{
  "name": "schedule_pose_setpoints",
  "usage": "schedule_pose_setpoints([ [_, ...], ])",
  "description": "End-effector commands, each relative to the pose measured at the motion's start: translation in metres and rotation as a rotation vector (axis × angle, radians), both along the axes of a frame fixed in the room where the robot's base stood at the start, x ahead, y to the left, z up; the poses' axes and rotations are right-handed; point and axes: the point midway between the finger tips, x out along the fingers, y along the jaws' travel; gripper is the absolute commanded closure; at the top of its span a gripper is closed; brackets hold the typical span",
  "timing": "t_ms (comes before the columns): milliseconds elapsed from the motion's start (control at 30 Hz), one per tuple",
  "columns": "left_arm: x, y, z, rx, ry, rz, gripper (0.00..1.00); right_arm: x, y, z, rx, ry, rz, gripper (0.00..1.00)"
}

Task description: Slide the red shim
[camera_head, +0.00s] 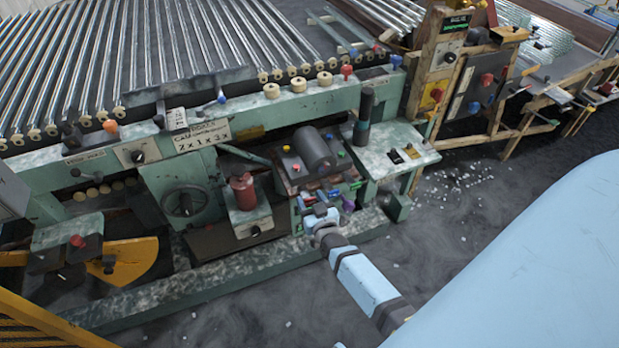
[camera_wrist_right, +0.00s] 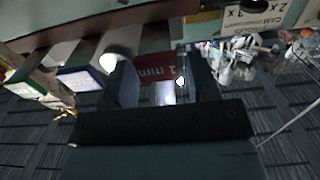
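The red shim (camera_wrist_right: 157,67) shows in the right wrist view as a red plate with a white "1 mm" marking that looks upside down. It lies beyond and between the two dark fingers of my right gripper (camera_wrist_right: 163,72). A gap shows between the shim and the right-hand finger, and the fingers stand apart. Whether the left-hand finger touches the shim I cannot tell. In the head view my right gripper (camera_head: 319,217) is at the front of the green machine, below the dark cylinder; it hides what is right at its tips. My left gripper is not in view.
The green machine (camera_head: 262,108) has a red cylinder (camera_head: 243,192), a dark motor-like cylinder (camera_head: 313,148) and knobs close by.

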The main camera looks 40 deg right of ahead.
Motion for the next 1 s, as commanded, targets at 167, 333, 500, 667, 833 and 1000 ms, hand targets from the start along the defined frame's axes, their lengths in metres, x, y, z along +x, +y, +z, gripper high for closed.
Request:
schedule_pose_setpoints([
  [167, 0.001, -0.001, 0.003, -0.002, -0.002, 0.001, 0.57, 0.001, -0.001, 0.001, 0.000, -0.002, 0.000, 0.36],
  [333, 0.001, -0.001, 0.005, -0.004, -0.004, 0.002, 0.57, 0.000, 0.000, 0.002, -0.001, -0.002, 0.000, 0.36],
  [500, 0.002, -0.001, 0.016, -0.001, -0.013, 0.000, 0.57, -0.018, 0.004, 0.004, -0.001, 0.000, -0.001, 0.36],
  [667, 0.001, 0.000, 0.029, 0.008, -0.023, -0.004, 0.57, -0.052, 0.012, 0.005, -0.001, 0.003, 0.000, 0.36],
  [833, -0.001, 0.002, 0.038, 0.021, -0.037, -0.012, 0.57, -0.090, 0.021, 0.005, -0.001, 0.002, 0.000, 0.36],
  [1000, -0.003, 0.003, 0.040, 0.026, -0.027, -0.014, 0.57, -0.118, 0.028, 0.003, -0.001, 0.000, 0.000, 0.36],
])
